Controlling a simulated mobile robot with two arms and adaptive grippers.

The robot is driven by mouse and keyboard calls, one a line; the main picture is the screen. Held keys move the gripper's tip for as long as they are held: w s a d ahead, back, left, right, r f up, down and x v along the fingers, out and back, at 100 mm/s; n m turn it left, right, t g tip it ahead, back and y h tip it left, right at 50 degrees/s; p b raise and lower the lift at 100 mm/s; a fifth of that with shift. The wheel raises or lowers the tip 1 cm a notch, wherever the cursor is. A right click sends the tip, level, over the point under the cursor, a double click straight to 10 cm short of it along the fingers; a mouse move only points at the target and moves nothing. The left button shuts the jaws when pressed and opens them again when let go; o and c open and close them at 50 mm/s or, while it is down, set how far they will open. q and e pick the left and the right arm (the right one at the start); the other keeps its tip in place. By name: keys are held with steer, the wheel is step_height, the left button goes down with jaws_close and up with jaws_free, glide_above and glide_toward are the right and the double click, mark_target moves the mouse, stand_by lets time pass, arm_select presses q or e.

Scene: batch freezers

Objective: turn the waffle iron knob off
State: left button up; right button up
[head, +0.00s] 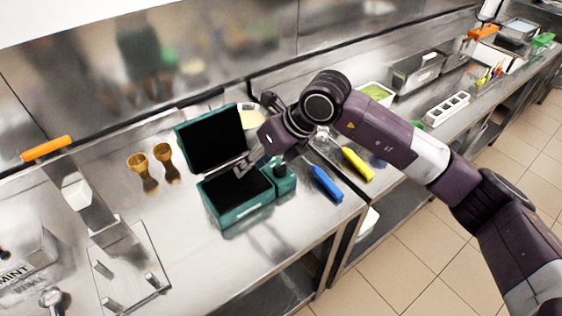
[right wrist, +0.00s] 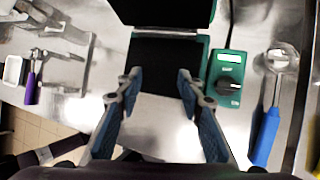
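The green waffle iron (head: 230,217) stands on the steel counter with its lid (head: 211,139) raised, showing black plates; it also shows in the right wrist view (right wrist: 205,52). Its green control box (head: 284,186) is on its right side. In the right wrist view the box carries a small display and a dark round knob (right wrist: 229,87). My right gripper (head: 258,166) is over the waffle iron, fingers apart and empty. In the right wrist view the gripper (right wrist: 158,80) is in front of the black plate, left of the knob, not touching it. My left gripper is out of view.
A blue-handled tool (head: 326,183) and a yellow-handled tool (head: 358,164) lie right of the control box. Two brass-coloured cups (head: 152,166) stand left of the waffle iron. The counter's front edge (head: 300,250) is close. Metal containers (head: 416,70) line the back right.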

mark_target(280, 165)
steer(key=w+d+t+h, duration=0.1)
steer(key=w+d+h, duration=0.3)
steer(key=d, duration=0.4)
steer(key=shift+m, duration=0.3)
steer(key=p+x, duration=0.1)
steer(key=x, duration=0.1)
steer(key=p+x, duration=0.1)
steer(key=x, duration=0.1)
steer(key=p+x, duration=0.1)
steer(key=x, duration=0.1)
steer(key=shift+w+a+f, duration=0.15)
steer(key=shift+w+f, duration=0.1)
steer(key=shift+w, duration=0.2)
steer(key=shift+w+a+f, duration=0.1)
steer(key=shift+f, duration=0.35)
steer(key=shift+c, duration=0.5)
steer(key=c, duration=0.7)
steer(key=shift+c, duration=0.4)
